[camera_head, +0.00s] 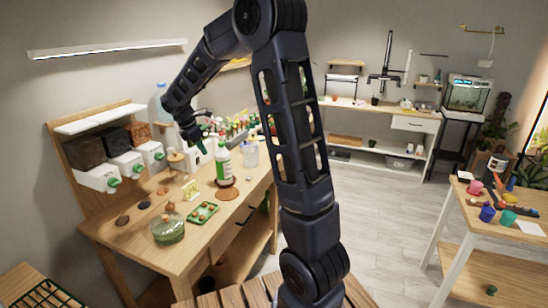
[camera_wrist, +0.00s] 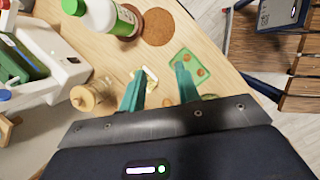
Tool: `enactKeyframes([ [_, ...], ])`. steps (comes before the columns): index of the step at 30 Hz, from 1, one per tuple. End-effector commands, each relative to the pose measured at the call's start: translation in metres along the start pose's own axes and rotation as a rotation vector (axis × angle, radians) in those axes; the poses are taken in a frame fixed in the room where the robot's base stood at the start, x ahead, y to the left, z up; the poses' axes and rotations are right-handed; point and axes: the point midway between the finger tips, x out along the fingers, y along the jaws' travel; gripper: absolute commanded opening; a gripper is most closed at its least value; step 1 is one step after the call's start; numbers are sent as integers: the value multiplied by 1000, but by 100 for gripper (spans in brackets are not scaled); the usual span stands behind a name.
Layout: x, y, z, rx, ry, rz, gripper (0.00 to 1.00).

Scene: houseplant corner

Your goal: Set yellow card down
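A small pale yellow card (camera_head: 190,189) is on the wooden table in the head view, behind the green tray. In the wrist view the yellow card (camera_wrist: 151,74) shows just past the tip of the left finger, partly hidden by it. My gripper (camera_head: 199,147) hangs above the table beside the white-and-green bottle, higher than the card and apart from it. In the wrist view its two teal fingers (camera_wrist: 161,72) are spread with a clear gap and nothing between them.
The white-and-green bottle (camera_head: 223,168) and a wooden-lidded jar (camera_head: 176,160) stand near my gripper. Dispensers (camera_head: 98,179) line the left.

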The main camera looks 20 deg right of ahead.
Motion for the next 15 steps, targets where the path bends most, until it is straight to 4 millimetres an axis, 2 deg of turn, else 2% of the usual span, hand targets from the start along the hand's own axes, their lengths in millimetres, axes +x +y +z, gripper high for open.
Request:
enactKeyframes([
  [1,-10,-13,14,67,11,7,32],
  [6,-33,-55,48,292,49,20,32],
  [15,-63,-136,96,692,129,37,32],
])
